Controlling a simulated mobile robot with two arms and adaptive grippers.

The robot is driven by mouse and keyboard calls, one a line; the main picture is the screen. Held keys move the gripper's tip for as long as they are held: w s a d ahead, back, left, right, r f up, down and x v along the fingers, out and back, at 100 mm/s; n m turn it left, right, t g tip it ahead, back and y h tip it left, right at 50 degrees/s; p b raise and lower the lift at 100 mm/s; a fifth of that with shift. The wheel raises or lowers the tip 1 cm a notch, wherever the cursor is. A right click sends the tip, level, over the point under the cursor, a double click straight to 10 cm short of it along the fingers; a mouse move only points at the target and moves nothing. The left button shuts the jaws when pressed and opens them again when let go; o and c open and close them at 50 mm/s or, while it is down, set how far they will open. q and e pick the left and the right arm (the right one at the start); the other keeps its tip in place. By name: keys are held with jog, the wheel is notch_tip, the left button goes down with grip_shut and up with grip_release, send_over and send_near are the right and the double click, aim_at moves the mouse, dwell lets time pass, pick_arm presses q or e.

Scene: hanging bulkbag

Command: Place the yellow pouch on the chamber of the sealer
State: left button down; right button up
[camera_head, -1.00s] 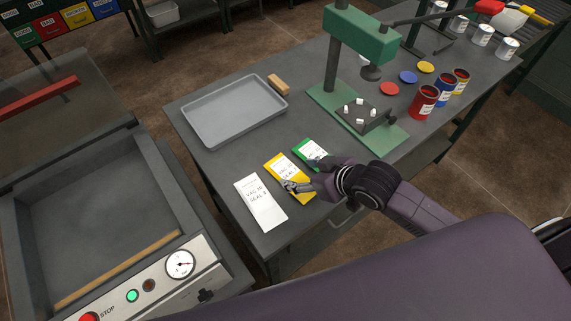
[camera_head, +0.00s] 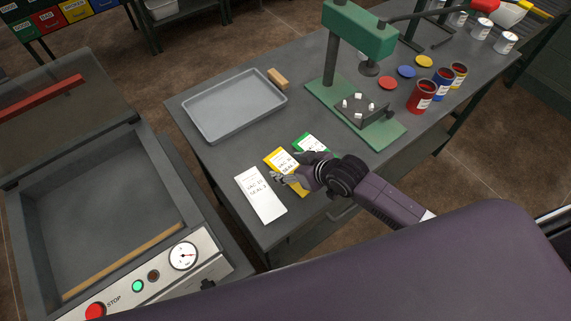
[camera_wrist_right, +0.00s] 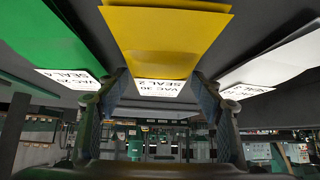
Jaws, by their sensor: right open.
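The yellow pouch (camera_head: 281,159) lies flat on the table between a green pouch (camera_head: 310,144) and a white pouch (camera_head: 260,193). My right gripper (camera_head: 288,167) is open just above the yellow pouch and hides part of it. In the right wrist view, the yellow pouch (camera_wrist_right: 165,38) shows between the open fingers of the gripper (camera_wrist_right: 160,90), with its label toward them; I cannot tell whether they touch it. The sealer's chamber (camera_head: 95,220) is empty at the left, with its lid (camera_head: 60,115) raised. My left gripper is out of view.
A grey tray (camera_head: 205,137) and a wooden block (camera_head: 278,78) sit at the back left of the table. A green press (camera_head: 360,40) stands behind the pouches. Paint cans (camera_head: 423,97) stand to the right. The sealer's control panel (camera_head: 212,252) faces front.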

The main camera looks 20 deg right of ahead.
jog(key=shift+c, duration=0.7)
jog(key=c, duration=1)
jog(key=shift+r, duration=0.15)
